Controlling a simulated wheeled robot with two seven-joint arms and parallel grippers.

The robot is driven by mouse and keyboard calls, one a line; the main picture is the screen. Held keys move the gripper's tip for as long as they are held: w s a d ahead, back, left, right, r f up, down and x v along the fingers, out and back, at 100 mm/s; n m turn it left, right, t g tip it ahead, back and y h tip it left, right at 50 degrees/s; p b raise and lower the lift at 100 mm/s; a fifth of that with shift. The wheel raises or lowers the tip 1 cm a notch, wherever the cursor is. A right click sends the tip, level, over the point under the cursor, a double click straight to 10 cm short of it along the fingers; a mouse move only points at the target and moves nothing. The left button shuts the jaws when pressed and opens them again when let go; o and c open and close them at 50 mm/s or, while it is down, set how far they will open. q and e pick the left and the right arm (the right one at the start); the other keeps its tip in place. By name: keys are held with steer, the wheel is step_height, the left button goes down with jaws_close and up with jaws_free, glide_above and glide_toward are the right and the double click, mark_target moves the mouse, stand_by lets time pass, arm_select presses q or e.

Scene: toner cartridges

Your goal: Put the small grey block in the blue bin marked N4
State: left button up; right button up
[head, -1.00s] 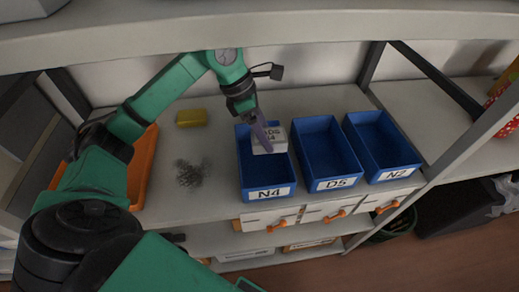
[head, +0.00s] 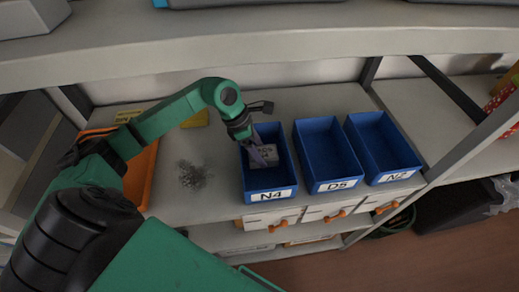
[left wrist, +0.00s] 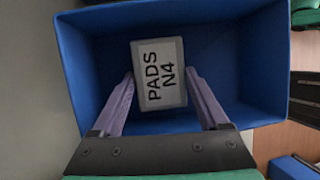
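The small grey block (head: 262,155), with a pale label reading PADS N4, is inside the blue bin marked N4 (head: 270,196), low between its walls. It also shows in the left wrist view (left wrist: 160,74), against the bin's blue inside (left wrist: 85,70). My left gripper (head: 259,152) reaches down into the bin from above. Whether the block touches the bin floor cannot be told. My right gripper is not in view.
Blue bins marked D5 (head: 333,186) and N2 (head: 396,176) stand to the right, both empty. An orange tray (head: 151,165), a yellow block (head: 196,118) and a dark wiry tangle (head: 192,174) are to the left. A shelf (head: 250,45) overhangs the bins.

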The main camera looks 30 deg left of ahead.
arm_select(q)
steer(key=shift+o, duration=1.3)
steer(key=shift+a+r+p, duration=0.1)
steer(key=shift+r+p, duration=0.1)
steer(key=shift+p, duration=0.1)
steer(key=shift+a+r+b, duration=0.25)
steer(key=shift+r+b, duration=0.05)
steer(key=shift+b, duration=0.1)
steer(key=b+v, duration=0.2)
steer(key=v, duration=0.9)
steer(key=shift+d, duration=0.15)
